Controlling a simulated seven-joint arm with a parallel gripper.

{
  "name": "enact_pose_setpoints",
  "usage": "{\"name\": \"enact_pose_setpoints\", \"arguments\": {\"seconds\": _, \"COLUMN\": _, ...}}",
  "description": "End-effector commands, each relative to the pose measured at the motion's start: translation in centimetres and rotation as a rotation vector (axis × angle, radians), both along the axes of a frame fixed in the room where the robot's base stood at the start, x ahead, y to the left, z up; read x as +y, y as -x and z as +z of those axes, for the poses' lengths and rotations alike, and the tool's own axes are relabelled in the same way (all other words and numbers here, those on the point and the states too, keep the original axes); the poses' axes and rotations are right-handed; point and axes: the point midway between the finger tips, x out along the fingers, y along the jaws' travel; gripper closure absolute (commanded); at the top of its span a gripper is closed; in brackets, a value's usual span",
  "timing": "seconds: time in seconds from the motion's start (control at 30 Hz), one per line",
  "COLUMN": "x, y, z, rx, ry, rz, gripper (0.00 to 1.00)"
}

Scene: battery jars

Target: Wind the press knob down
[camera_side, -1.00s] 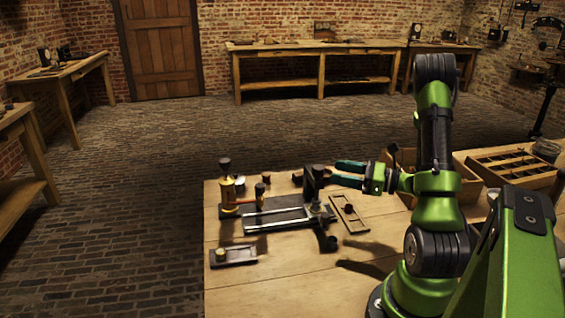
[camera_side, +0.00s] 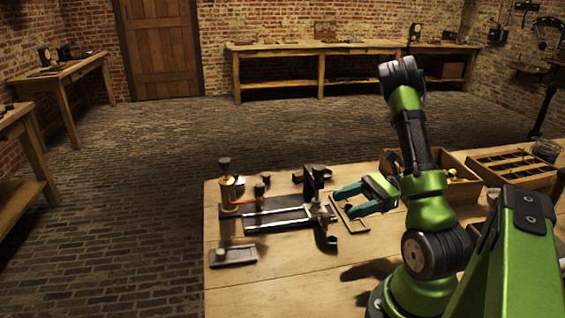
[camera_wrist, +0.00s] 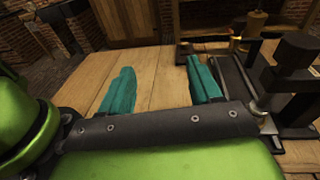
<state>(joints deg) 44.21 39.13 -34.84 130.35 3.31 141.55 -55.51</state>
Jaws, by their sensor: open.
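The black press (camera_side: 309,186) stands upright at the right end of a dark base plate on the bench. Its dark knob (camera_side: 317,170) appears to be the block at the top. In the wrist view the press (camera_wrist: 293,73) is at the right edge, with its dark top block (camera_wrist: 296,50) outside my fingers. My gripper (camera_side: 345,202) is open and empty, just right of the press, its teal fingers pointing left. In the wrist view my gripper (camera_wrist: 160,68) shows bare wood between its fingers. I cannot tell how far the knob is wound.
A brass jar (camera_side: 228,193) with a dark top stands at the plate's left end. A small wooden tray (camera_side: 357,228) lies partly behind my gripper. A small tray (camera_side: 234,256) lies at front left. A wooden box (camera_side: 462,165) and divided tray (camera_side: 515,168) stand behind my arm.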

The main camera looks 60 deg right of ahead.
Motion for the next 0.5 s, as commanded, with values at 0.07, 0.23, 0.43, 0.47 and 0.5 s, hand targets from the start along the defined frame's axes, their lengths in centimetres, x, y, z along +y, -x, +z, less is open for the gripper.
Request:
{"name": "enact_pose_setpoints", "arguments": {"seconds": 0.07, "x": 1.6, "y": 0.2, "z": -0.2, "rx": 0.007, "ry": 0.016, "rz": 0.122, "gripper": 0.37}}
{"name": "enact_pose_setpoints", "arguments": {"seconds": 0.23, "x": 4.6, "y": 1.5, "z": -0.5, "rx": 0.019, "ry": 0.045, "rz": 0.399, "gripper": 0.37}}
{"name": "enact_pose_setpoints", "arguments": {"seconds": 0.43, "x": 7.0, "y": 3.7, "z": -0.6, "rx": 0.026, "ry": 0.075, "rz": 0.742, "gripper": 0.37}}
{"name": "enact_pose_setpoints", "arguments": {"seconds": 0.47, "x": 7.2, "y": 4.0, "z": -0.6, "rx": 0.026, "ry": 0.079, "rz": 0.793, "gripper": 0.37}}
{"name": "enact_pose_setpoints", "arguments": {"seconds": 0.5, "x": 7.5, "y": 4.5, "z": -0.5, "rx": 0.027, "ry": 0.082, "rz": 0.861, "gripper": 0.37}}
